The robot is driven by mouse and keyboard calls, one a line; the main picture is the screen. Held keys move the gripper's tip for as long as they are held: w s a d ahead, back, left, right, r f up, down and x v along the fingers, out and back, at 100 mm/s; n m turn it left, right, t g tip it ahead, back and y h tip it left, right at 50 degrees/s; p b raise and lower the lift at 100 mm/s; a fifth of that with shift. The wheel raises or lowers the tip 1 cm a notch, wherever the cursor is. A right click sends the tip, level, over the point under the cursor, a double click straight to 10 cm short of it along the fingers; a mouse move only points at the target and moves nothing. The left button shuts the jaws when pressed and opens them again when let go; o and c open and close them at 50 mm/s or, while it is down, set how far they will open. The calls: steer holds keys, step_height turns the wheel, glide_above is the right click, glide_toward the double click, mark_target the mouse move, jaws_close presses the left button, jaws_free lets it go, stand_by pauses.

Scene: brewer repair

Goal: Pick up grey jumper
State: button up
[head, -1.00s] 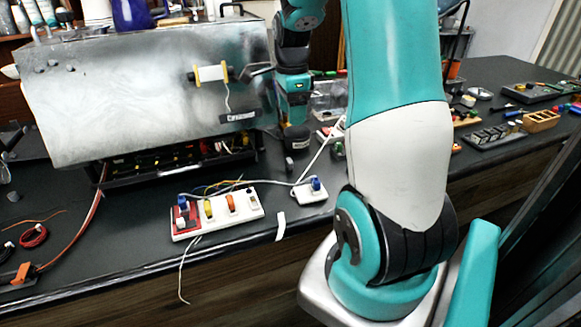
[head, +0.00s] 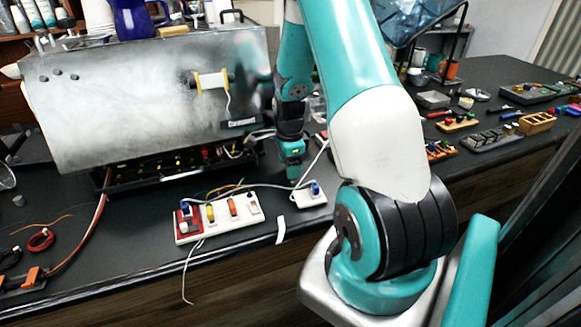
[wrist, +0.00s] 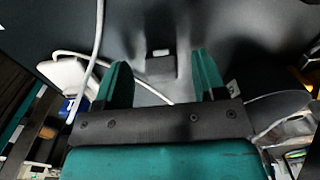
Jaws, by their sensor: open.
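A small dark grey block with a paler top, which looks like the grey jumper (wrist: 159,65), sits on the dark bench top in the wrist view. My gripper (wrist: 162,72) is open, with one teal finger to each side of the block in that picture. I cannot tell whether the fingertips are level with it or still above it, and I see no contact. In the head view my gripper (head: 293,173) points down at the bench in front of the metal brewer (head: 130,95). It hides the block there.
A small white block with a blue plug (head: 312,193) lies close to the gripper, and its white cable (wrist: 98,40) passes near the left finger. A white switch strip (head: 220,218) lies further left. Trays of parts (head: 490,138) lie to the right. The bench's front edge is near.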

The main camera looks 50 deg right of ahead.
steer(key=shift+f, duration=0.25)
steer(key=c, duration=1)
steer(key=shift+r, duration=0.15)
